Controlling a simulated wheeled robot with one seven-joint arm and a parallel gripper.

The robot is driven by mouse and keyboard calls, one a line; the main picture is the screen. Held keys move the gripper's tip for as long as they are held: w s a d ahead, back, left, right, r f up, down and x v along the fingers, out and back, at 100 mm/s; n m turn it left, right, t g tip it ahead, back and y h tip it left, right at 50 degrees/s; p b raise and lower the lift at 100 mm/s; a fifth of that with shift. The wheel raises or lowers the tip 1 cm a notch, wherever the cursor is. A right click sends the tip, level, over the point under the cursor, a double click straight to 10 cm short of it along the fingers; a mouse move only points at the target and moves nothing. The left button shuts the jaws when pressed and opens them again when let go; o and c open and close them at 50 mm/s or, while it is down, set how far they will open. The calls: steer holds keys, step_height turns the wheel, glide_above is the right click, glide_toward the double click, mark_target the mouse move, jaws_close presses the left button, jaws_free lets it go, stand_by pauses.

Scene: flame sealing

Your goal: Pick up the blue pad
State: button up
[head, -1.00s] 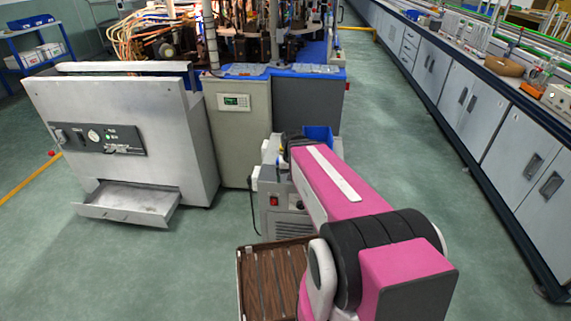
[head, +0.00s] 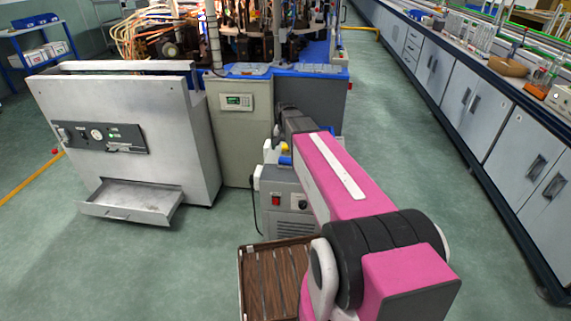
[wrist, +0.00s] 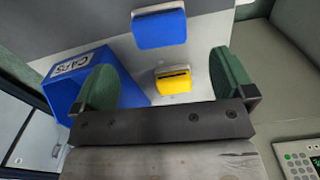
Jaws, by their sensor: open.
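The blue pad (wrist: 159,29) lies on a pale surface at the top middle of the wrist view. A smaller yellow pad (wrist: 173,80) with a dark slot lies nearer, below it in the picture. My gripper (wrist: 162,76) has its two green fingers wide apart, with nothing held between them. The blue pad is beyond the fingers, roughly in line with the gap; the yellow pad shows between them. In the head view my arm hides the gripper, and only a small blue patch and a yellow spot show beside it.
A blue bin marked CAPS (wrist: 92,82) stands close by the left finger. A keypad panel (wrist: 300,162) is at lower right. In the head view, a grey machine (head: 130,135) with a pulled-out drawer (head: 130,201) stands left, and cabinets (head: 480,100) line the right.

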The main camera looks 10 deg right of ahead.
mark_target(285, 159)
steer(key=shift+s+a+f, duration=0.1)
steer(key=shift+s+f, duration=0.05)
steer(key=shift+f, duration=3.8)
steer(key=shift+c, duration=0.3)
steer(key=c, duration=0.9)
